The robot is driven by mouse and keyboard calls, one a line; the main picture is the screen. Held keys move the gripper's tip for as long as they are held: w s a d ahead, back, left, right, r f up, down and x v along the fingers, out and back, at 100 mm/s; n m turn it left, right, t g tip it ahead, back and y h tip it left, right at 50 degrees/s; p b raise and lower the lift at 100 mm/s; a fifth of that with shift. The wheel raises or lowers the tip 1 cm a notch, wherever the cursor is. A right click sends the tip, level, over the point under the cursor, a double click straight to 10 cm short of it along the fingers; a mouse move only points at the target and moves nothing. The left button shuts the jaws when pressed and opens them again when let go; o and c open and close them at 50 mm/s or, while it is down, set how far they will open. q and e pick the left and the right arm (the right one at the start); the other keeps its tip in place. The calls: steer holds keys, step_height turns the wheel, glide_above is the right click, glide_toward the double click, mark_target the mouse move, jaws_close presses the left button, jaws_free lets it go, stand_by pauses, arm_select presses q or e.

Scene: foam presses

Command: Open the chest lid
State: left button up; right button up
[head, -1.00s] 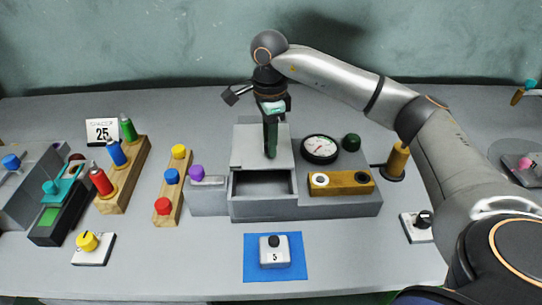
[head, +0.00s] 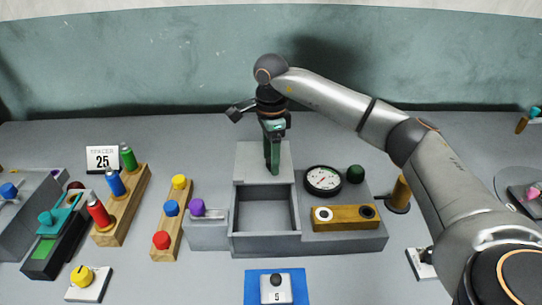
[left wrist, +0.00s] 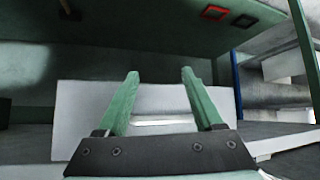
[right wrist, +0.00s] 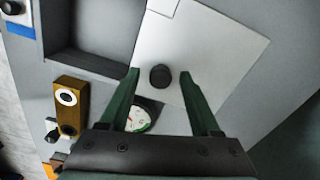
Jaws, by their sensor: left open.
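The grey chest (head: 265,244) stands mid-table, its compartment uncovered and apparently empty. Its flat pale lid (head: 249,160) lies behind the opening; it also shows in the right wrist view (right wrist: 215,60). A dark round knob (right wrist: 160,77) is on the lid. My right gripper (head: 272,170) points down over the lid; in the right wrist view its fingers (right wrist: 159,74) are apart, one either side of the knob, with visible gaps. My left gripper (left wrist: 160,73) shows only in its wrist view, open and empty, with a pale panel beyond it.
Right of the opening are a dial gauge (head: 323,180), a dark green ball (head: 355,174) and a brass block (head: 344,217). A purple-knobbed grey block (head: 207,230) adjoins the left. Wooden racks (head: 122,205) stand further left. A blue mat (head: 302,286) lies in front.

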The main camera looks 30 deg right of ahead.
step_height(320, 180, up, 12)
steer(key=shift+r, duration=0.25)
stand_by(0.4)
stand_by(0.5)
